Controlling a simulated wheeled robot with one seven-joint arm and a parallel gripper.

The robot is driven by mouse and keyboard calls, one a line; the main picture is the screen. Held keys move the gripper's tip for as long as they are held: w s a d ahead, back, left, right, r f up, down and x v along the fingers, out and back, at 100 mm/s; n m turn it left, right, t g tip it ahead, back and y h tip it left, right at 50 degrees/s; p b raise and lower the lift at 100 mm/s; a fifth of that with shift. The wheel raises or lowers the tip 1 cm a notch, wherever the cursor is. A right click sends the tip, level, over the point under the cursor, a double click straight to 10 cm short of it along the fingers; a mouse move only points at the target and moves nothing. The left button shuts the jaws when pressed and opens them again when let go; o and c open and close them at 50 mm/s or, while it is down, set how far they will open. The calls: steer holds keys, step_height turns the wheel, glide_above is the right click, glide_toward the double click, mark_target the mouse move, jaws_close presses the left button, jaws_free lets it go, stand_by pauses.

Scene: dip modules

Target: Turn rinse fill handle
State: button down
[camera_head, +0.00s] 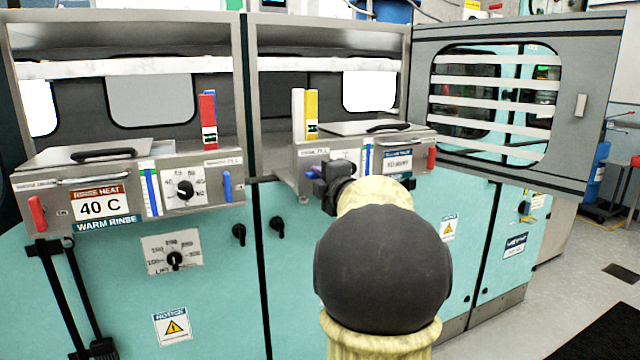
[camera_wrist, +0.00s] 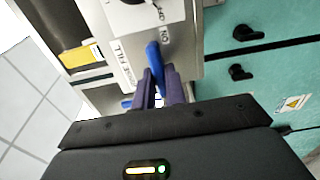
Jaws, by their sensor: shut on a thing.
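The blue handle (camera_wrist: 153,54) is mounted on the front panel of the right-hand module, beside a RINSE FILL label (camera_wrist: 125,62) in the wrist view. In the head view only a small part of the blue handle (camera_head: 318,172) shows, because my gripper (camera_head: 328,188) and arm cover most of it. In the wrist view my gripper (camera_wrist: 160,88) has its two dark fingers on either side of the handle, shut on it. The handle's far end sticks out past the fingertips, close to the ON mark (camera_wrist: 165,35).
The left-hand module has its own blue handle (camera_head: 227,187), a red handle (camera_head: 37,213) and a dial (camera_head: 184,190). A red handle (camera_head: 432,158) is at the right module's right end. A slatted door (camera_head: 580,150) stands open at right. Black knobs (camera_head: 277,228) sit on the teal front.

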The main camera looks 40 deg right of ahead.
steer(key=shift+f, duration=0.1)
stand_by(0.3)
steer(key=c, duration=1.4)
jaws_free()
steer(key=shift+c, duration=0.2)
steer(key=shift+s, duration=0.1)
steer(key=v, duration=1.7)
steer(key=shift+s, duration=0.1)
